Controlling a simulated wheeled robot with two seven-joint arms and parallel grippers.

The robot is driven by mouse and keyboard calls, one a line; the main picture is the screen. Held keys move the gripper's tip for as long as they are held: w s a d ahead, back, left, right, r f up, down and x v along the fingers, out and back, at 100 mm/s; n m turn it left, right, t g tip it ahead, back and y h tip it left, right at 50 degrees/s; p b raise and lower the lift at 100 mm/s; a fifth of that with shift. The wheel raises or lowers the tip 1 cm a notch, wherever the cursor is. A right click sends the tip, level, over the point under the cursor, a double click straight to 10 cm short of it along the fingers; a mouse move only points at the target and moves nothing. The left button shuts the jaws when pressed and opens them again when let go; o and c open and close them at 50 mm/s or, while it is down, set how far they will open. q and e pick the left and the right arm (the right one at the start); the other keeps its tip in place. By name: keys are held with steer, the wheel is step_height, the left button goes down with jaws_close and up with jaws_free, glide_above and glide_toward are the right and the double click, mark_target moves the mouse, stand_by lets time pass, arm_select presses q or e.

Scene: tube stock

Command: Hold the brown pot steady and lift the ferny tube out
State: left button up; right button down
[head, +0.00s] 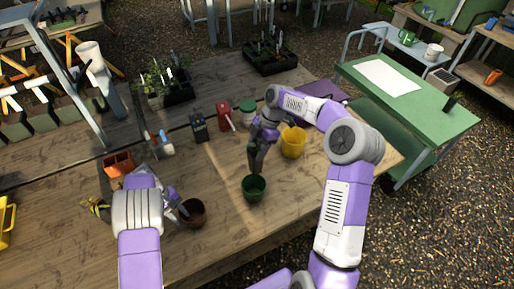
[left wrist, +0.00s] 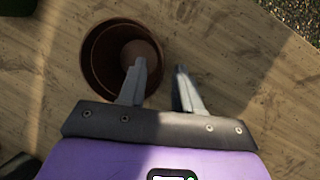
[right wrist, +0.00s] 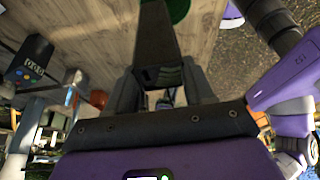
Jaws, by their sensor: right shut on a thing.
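The brown pot (head: 195,219) stands on the wooden table in front of my left gripper (head: 176,208). In the left wrist view, the brown pot (left wrist: 92,62) looks empty of any tube. My left gripper (left wrist: 160,68) is open there, one finger over the pot's mouth and the other outside its right side. My right gripper (head: 262,137) is shut on a dark tapered tube (head: 256,158), held roughly upright just above the green pot (head: 254,190). In the right wrist view the tube (right wrist: 155,35) runs out between the fingers; its foliage is mostly hidden.
A red thing (head: 223,117), a dark meter (head: 199,127) and a green-lidded jar (head: 247,114) stand behind. Black trays (head: 272,63) of tubes lie at the back. A terracotta container (head: 118,164) stands at left.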

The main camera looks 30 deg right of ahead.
arm_select(q)
steer(key=v, duration=1.1)
steer(key=shift+r, duration=0.25)
steer(key=shift+w+a, duration=0.1)
